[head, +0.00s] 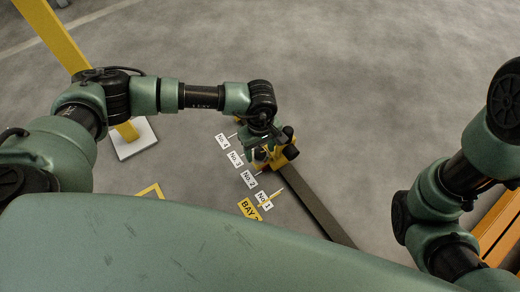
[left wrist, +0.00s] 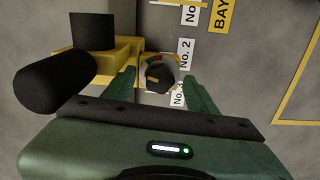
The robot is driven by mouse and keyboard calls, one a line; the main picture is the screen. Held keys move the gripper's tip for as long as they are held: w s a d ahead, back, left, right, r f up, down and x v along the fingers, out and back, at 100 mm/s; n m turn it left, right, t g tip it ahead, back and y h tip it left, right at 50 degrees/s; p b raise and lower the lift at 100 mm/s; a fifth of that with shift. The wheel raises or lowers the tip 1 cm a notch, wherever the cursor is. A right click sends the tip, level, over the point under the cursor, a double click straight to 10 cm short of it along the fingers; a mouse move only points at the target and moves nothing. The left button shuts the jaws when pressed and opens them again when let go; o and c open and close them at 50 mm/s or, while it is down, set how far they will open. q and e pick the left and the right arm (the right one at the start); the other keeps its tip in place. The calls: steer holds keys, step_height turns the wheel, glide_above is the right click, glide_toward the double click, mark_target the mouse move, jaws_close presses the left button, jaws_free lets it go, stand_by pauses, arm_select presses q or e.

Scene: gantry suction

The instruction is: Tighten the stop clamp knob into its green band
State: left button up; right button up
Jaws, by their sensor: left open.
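In the left wrist view the clamp body (left wrist: 98,64) is at upper left. Its knob (left wrist: 155,76) is a dark round cap with a yellow pointer mark, with red and green bands partly visible around it. My left gripper (left wrist: 160,82) is open, one green finger on each side of the knob; contact cannot be told. In the head view my left gripper (head: 262,150) hides the knob. My right gripper is out of view.
The dark rail (head: 320,208) runs from the clamp toward lower right. A yellow post on a white base (head: 134,139) stands left. Floor beyond is clear.

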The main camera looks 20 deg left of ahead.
arm_select(q)
jaws_close()
steer(key=m, duration=0.3)
steer(key=shift+r+m+p, duration=0.1)
steer(key=shift+m+p, duration=0.2)
steer(key=shift+p, duration=0.05)
steer(key=shift+m, duration=0.7)
jaws_free()
